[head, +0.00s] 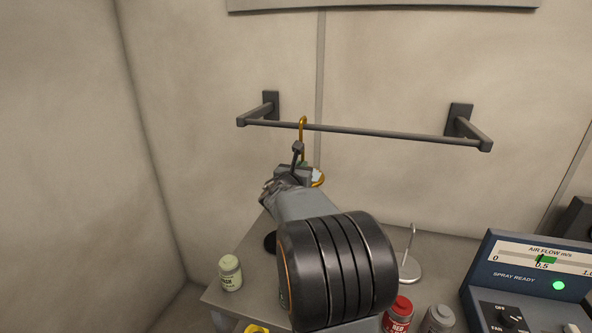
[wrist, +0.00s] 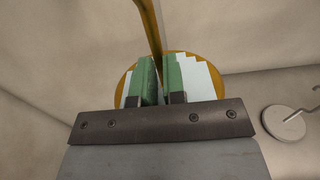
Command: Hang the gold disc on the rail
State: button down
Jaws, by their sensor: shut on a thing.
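My gripper (head: 300,162) is shut on the gold disc (head: 319,180), below the left part of the dark rail (head: 385,134). The disc is mostly hidden behind my gripper in the head view. Its gold stem rises from the grip to a bent hook top that overlaps the rail. I cannot tell whether the hook is over the rail or only in front of it. In the wrist view the disc (wrist: 122,88) shows behind the green finger pads (wrist: 158,80), with a pale stepped patch on its face and the stem running up between the pads.
The rail stands off the wall on two brackets. Below is a grey bench with a pale green jar (head: 230,273), a red-capped jar (head: 398,313), a grey-capped jar (head: 438,318) and a round-based hook stand (head: 408,268). A blue control box (head: 520,285) stands at the right.

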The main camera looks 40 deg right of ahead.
jog(key=shift+p+x, duration=1)
jog(key=shift+x, duration=1.75)
jog(key=shift+a+f+b, duration=0.1)
jog(key=shift+f+b, duration=0.65)
jog(key=shift+b, duration=0.35)
jog(key=shift+f, duration=0.1)
jog(key=c, duration=1.1)
grip_release()
